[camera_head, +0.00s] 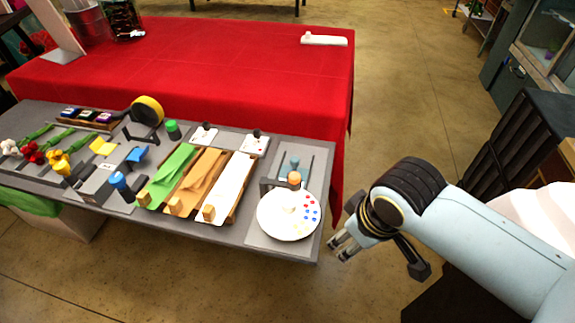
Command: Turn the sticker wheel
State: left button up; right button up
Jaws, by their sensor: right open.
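The sticker wheel, a white disc (272,216) with red and blue dots on its right side and a pale knob near its middle, sits at the right front corner of the grey station table. My right gripper (340,247) is just right of the table's edge, pointing down and left. It is open and empty, apart from the wheel by a small gap. My left gripper is not in view.
The grey table (226,236) holds green, tan and white paper trays (228,190), flowers (58,162) and a yellow-faced roll (147,110). A red-covered table (230,70) stands behind. A dark crate (520,150) is at right. Floor between is clear.

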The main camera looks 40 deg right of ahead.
notch_tip(320, 180, up, 9)
jog(key=w+p, duration=0.1)
jog(key=p, duration=0.2)
notch_tip(320, 180, up, 4)
jog(key=m+g+p, duration=0.2)
jog(key=m+g, duration=0.1)
jog(key=m, duration=0.2)
send_over(288, 202)
jog(key=shift+y, duration=0.3)
notch_tip(288, 202, down, 11)
jog(key=shift+d+p, duration=0.1)
jog(key=shift+p, duration=0.35)
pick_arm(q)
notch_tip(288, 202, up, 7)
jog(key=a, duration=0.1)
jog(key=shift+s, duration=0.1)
pick_arm(e)
grip_shut()
